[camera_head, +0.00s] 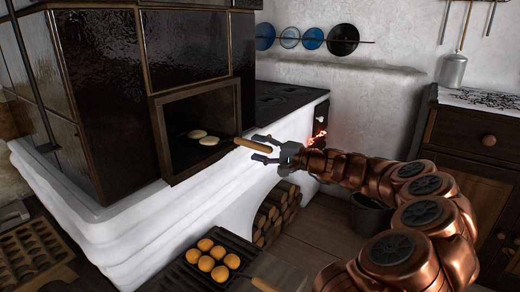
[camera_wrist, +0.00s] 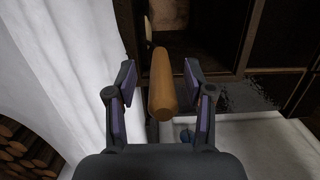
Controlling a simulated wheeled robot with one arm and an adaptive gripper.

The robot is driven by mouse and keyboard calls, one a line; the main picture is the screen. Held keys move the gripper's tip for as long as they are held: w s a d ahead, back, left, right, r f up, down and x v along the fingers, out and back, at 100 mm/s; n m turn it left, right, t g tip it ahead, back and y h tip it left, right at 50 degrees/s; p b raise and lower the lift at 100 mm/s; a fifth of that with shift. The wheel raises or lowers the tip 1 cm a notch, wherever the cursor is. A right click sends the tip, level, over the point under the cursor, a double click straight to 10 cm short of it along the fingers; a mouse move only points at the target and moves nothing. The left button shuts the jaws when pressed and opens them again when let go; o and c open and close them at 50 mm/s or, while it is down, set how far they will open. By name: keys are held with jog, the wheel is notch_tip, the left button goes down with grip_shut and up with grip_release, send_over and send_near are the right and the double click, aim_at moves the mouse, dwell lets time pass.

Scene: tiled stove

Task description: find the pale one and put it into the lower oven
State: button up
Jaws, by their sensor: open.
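Two pale round pieces lie inside the open oven compartment (camera_head: 170,110) of the dark tiled stove: one at the back (camera_head: 196,134) and one nearer the front (camera_head: 209,141). A wooden handle (camera_head: 252,145) sticks out of that opening toward my gripper; what it belongs to inside is hard to make out. My gripper (camera_head: 262,149) is open at the handle's outer end. In the wrist view the handle (camera_wrist: 162,85) lies between the open fingers, with gaps on both sides. Several golden-brown round pieces (camera_head: 206,264) sit in a dark tray on the floor.
A glowing fire (camera_head: 319,137) shows in the white stove's side, close behind my arm. Firewood (camera_head: 275,212) is stacked in the arch below. A wooden mould tray (camera_head: 32,250) is at left, a dark bucket (camera_head: 370,215) at right.

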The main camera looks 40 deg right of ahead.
jog(key=v, duration=1.2)
jog(key=a+v, duration=0.1)
jog(key=v, duration=0.8)
jog(key=shift+s+a+b, duration=0.15)
jog(key=shift+s+b, duration=0.15)
jog(key=shift+b, duration=0.15)
dwell(0.7)
